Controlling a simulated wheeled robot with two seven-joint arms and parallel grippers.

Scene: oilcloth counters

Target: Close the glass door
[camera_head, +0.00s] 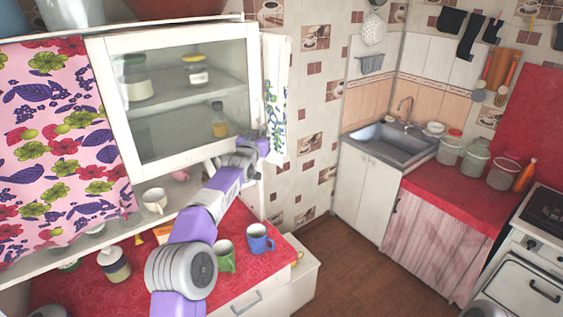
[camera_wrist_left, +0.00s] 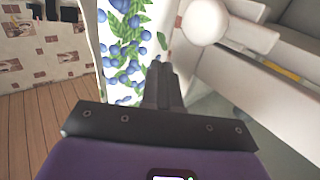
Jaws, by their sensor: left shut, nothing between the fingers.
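The glass door (camera_head: 183,158) is a white-framed pane on the wall cabinet at the upper left in the head view, with shelves and jars visible through the glass. It looks close to the cabinet front, but I cannot tell whether a gap is left. My left gripper (camera_head: 262,143) is at the door's lower right corner. In the left wrist view my left gripper (camera_wrist_left: 165,72) has its fingers together and empty, near a white round knob (camera_wrist_left: 205,22) and a berry-patterned cloth (camera_wrist_left: 124,45). Contact with the door is unclear. My right gripper is not in view.
The berry-patterned cloth (camera_head: 274,105) hangs right of the door. Below are a white cup (camera_head: 155,201), a green mug (camera_head: 225,256), a blue mug (camera_head: 259,240) and a jar (camera_head: 115,264). A flowered curtain (camera_head: 60,140) hangs to the left. The floor (camera_head: 340,262) at centre right is clear.

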